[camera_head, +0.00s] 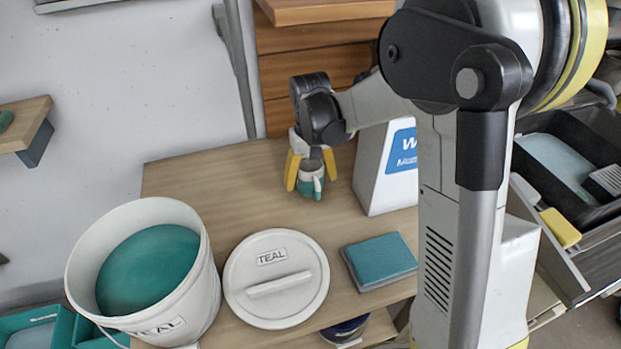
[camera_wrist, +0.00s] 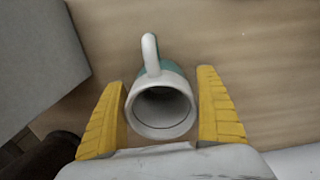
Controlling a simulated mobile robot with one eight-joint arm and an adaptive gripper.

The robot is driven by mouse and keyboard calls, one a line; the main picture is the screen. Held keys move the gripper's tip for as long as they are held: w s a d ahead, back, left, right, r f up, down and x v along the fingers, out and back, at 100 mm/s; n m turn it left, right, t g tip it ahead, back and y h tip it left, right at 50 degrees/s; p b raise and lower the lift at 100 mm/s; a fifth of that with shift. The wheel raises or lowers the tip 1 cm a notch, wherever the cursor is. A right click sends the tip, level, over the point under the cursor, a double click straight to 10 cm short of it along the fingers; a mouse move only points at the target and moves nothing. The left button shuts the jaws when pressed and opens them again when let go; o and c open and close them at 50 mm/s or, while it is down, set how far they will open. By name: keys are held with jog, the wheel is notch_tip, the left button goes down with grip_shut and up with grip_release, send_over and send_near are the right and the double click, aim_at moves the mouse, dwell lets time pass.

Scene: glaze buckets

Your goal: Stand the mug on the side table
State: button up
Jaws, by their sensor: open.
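The mug (camera_head: 310,180) is white on top and teal below. It stands upright on the wooden side table (camera_head: 190,190), towards the back. My gripper (camera_head: 311,180) reaches down over it, with yellow fingers on either side. In the wrist view the mug (camera_wrist: 161,106) sits between the two fingers of my gripper (camera_wrist: 162,110), its white rim facing the camera and its handle pointing to the top.
A white box with a blue label (camera_head: 388,170) stands close to the right of the mug. In front are a bucket of teal glaze (camera_head: 205,290), its round lid (camera_head: 276,310) and a teal sponge-like block (camera_head: 380,261). The table's left back area is clear.

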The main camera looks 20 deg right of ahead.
jog(key=s+r+t+p, duration=0.2)
jog(key=s+r, duration=0.3)
jog(key=r, duration=0.3)
jog(key=s+r+t+p, duration=0.1)
jog(key=s+r, duration=0.4)
jog(key=r, duration=0.3)
jog(key=s+t, duration=0.4)
jog(key=s, duration=0.5)
jog(key=shift+s, duration=0.15)
jog(key=shift+a, duration=0.1)
